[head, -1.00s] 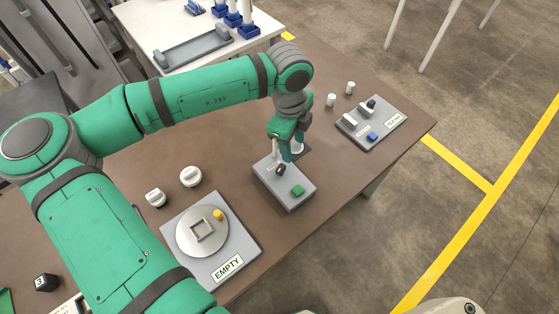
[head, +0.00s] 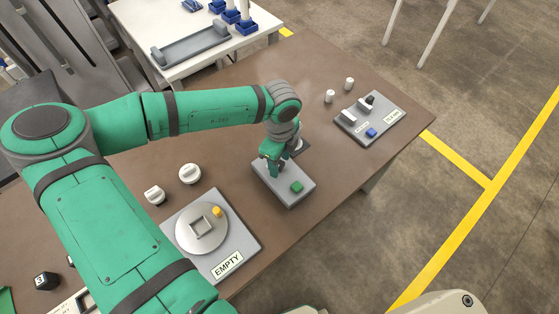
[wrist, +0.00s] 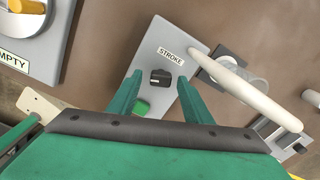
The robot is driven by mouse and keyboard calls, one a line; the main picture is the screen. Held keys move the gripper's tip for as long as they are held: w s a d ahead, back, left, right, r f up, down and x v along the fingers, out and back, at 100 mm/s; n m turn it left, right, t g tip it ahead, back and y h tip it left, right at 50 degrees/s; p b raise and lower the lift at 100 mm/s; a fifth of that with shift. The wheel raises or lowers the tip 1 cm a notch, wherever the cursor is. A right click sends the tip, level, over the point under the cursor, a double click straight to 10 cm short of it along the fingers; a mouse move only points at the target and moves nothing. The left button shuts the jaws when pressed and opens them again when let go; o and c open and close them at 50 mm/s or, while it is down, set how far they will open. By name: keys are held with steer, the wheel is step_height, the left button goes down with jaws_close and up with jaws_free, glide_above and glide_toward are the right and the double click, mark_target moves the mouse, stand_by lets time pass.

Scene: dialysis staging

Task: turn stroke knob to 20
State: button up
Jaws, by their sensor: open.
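The stroke knob (wrist: 160,77) is a small dark knob with a pale mark, on a grey box labelled STROKE (wrist: 171,55). In the wrist view my gripper (wrist: 158,80) is open, with one green finger on either side of the knob; I cannot tell whether they touch it. In the head view my gripper (head: 272,170) is over the far left part of the grey box (head: 290,195) and hides the knob. A green button (head: 296,187) sits on the same box. The scale numbers are not readable.
A grey plate with a round disc (head: 190,240) and an EMPTY label (head: 227,265) lies to the left. A switch panel (head: 385,132) lies at the right. A long pale cylinder (wrist: 245,85) is beside the stroke box.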

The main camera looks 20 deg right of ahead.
steer(key=shift+w+f, duration=0.1)
steer(key=shift+f, duration=0.1)
steer(key=c, duration=1.1)
steer(key=shift+o, duration=0.2)
